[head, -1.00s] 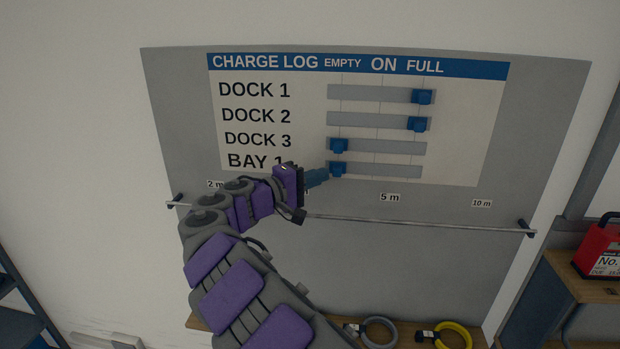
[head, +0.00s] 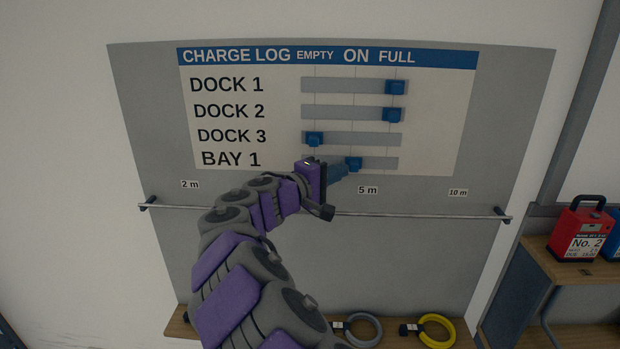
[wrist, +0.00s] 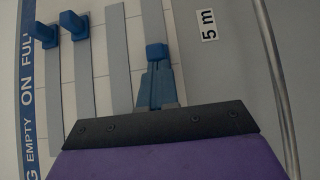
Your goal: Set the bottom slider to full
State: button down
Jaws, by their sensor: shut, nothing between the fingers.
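The charge log board (head: 440,130) has rows labelled Dock 1, Dock 2, Dock 3 and Bay 1. The bottom slider (head: 354,163), in the Bay 1 row, is a blue knob near the middle of its grey track, around the On line. It also shows in the wrist view (wrist: 157,52). My gripper (head: 341,174) is shut, with its blue fingers at the left side of this knob, seemingly touching it. The wrist view shows the closed fingers (wrist: 155,88) right behind the knob, with nothing between them.
The Dock 1 knob (head: 396,87) and Dock 2 knob (head: 392,115) stand at Full; the Dock 3 knob (head: 314,139) stands at Empty. A metal rail (head: 420,216) runs below the board. The Bay 1 track right of the knob is clear.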

jog(key=d+b, duration=0.1)
jog(key=d, duration=0.7)
jog(key=shift+s, duration=0.15)
jog(key=shift+a, duration=0.2)
